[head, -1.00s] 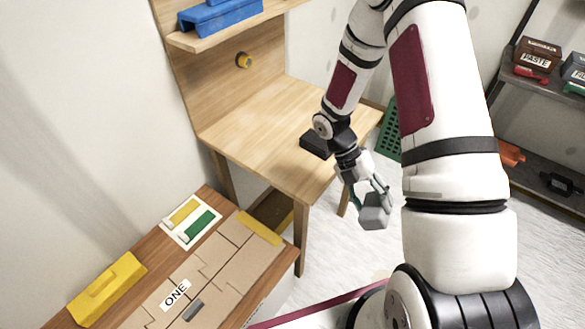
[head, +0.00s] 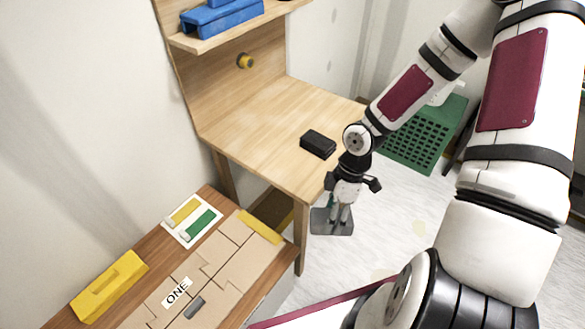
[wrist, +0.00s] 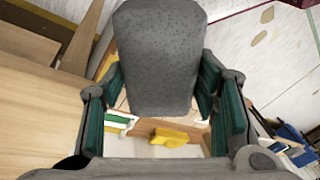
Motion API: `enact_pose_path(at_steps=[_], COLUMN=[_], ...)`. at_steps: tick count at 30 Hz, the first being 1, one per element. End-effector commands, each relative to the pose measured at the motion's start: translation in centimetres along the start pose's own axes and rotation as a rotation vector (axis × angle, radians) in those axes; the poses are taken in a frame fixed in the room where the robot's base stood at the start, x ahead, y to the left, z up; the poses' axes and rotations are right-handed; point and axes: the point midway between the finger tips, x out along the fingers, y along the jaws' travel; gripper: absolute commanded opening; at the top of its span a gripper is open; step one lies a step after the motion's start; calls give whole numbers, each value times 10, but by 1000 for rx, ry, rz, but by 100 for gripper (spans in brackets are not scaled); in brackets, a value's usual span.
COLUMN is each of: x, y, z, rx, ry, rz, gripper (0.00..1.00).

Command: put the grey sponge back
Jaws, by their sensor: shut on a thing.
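The grey sponge (wrist: 158,55) is a speckled block with rounded corners that fills the upper middle of the wrist view. My gripper (head: 338,206) is shut on it, with a green-padded finger on each side in the wrist view. In the head view the sponge (head: 331,224) hangs below the gripper, in front of the wooden desk's right front edge and above the white floor. The gripper hides part of its top.
A black block (head: 318,144) lies on the desk (head: 262,128). A brown table (head: 222,204) at lower left bears a yellow block (head: 108,287), a card with yellow and green strips (head: 193,219) and a ONE panel (head: 240,262). A green perforated crate (head: 420,138) stands behind my arm.

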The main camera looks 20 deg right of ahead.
Motion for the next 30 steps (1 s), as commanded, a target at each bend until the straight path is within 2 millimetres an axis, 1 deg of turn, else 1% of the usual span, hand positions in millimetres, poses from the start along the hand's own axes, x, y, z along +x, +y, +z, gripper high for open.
enact_pose_path(at_steps=[8, 18, 23, 30], x=[-5, -20, -27, -30], y=[7, 24, 32, 35], z=[-30, -68, -78, -81], rx=[202, 464, 552, 590], ry=[19, 32, 30, 31], rz=[125, 263, 302, 316], gripper=[25, 25, 25, 25])
